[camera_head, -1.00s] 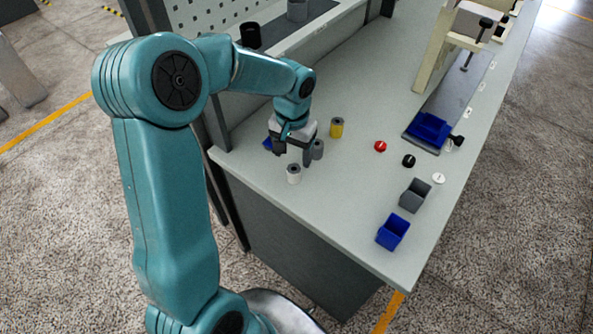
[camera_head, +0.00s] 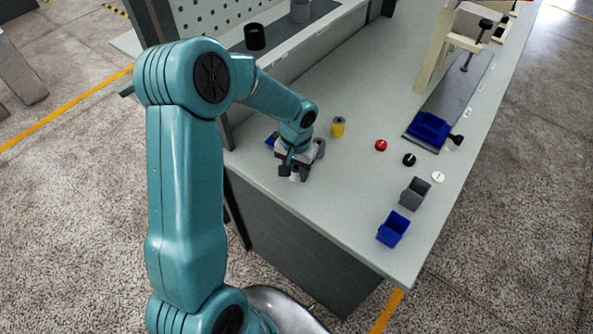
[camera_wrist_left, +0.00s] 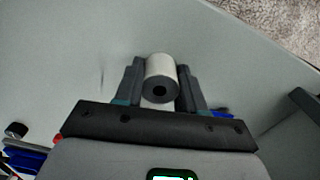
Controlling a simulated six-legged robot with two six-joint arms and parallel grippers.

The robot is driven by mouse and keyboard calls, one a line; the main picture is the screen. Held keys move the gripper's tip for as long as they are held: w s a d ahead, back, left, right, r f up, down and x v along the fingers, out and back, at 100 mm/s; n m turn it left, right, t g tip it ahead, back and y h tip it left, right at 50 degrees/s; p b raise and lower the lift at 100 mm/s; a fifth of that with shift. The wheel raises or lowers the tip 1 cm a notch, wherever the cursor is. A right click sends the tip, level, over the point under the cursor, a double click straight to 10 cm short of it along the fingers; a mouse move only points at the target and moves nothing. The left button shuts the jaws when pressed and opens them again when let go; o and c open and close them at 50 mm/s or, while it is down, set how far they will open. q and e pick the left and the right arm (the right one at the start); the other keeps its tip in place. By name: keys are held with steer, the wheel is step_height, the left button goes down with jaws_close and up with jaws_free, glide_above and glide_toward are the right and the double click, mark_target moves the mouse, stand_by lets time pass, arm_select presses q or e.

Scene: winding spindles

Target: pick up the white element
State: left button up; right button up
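In the left wrist view the white spool (camera_wrist_left: 160,72) fills the space between the two dark fingers of my left gripper (camera_wrist_left: 161,88). The fingers lie against its sides with no clear gap. In the head view my left gripper (camera_head: 295,172) points down around the spool and hides most of it. Whether the spool is off the bench cannot be told. My right gripper is not in view.
A grey spool (camera_head: 319,149) stands close beside my left gripper, with a yellow spool (camera_head: 338,127) behind. Red (camera_head: 381,145), black (camera_head: 409,160) and white (camera_head: 438,177) discs lie to the right. Grey (camera_head: 415,194) and blue (camera_head: 393,229) bins stand near the front edge.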

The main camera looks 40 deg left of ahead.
mark_target(295, 167)
arm_select(q)
steer(key=shift+s, duration=0.1)
steer(key=shift+c, duration=0.2)
steer(key=shift+r, duration=0.15)
steer(key=shift+r, duration=0.2)
step_height(295, 167, up, 20)
steer(key=shift+f+b, duration=0.25)
steer(key=shift+b, duration=0.05)
steer(key=shift+f, duration=0.1)
stand_by(0.5)
